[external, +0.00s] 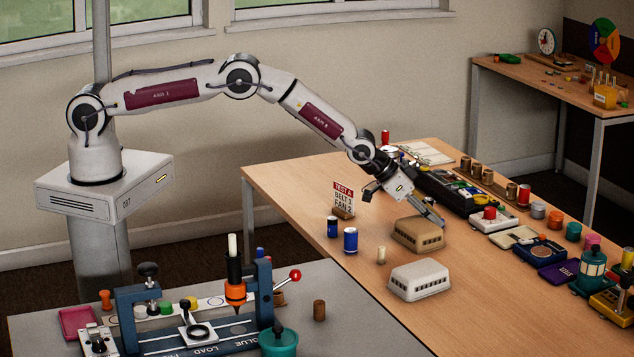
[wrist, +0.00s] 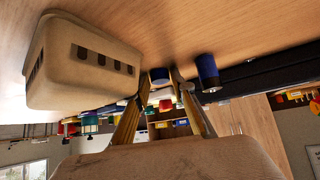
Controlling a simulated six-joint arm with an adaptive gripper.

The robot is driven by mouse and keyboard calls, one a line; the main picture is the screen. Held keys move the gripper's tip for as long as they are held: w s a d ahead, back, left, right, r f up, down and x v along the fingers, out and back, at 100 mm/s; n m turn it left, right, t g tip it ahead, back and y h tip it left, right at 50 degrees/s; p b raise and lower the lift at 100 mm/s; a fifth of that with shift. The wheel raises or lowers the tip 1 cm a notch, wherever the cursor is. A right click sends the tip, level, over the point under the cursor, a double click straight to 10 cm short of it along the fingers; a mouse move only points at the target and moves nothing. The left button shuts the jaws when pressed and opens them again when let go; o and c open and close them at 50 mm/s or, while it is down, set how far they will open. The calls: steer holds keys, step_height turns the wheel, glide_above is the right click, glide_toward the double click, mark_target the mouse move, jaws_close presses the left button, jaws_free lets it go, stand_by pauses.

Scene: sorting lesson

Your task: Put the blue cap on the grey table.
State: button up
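My gripper (external: 435,217) hangs beside the tan box on the wooden table, angled down to the right. In the wrist view its fingers (wrist: 160,72) are apart, with a small blue cylindrical piece (wrist: 159,77) seen between the tips; contact cannot be made out. A taller blue cylinder (wrist: 207,72) stands right of the fingers there. In the external view a larger blue cylinder (external: 350,240) and a smaller one (external: 332,227) stand left of the tan box. I cannot tell which blue piece is the cap. The grey table (external: 345,325) is at the lower left.
The tan slotted box (external: 418,234) is close to my gripper. A white slotted box (external: 419,280) and a small cream cylinder (external: 381,255) stand nearer the front. A blue press fixture (external: 127,318) crowds the grey table. Its right part, around a brown cylinder (external: 319,310), has free room.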

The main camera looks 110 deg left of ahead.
steer(key=c, duration=0.3)
steer(key=shift+c, duration=0.2)
steer(key=shift+r, duration=0.15)
step_height(320, 180, up, 10)
stand_by(0.8)
steer(key=shift+d, duration=0.1)
stand_by(0.7)
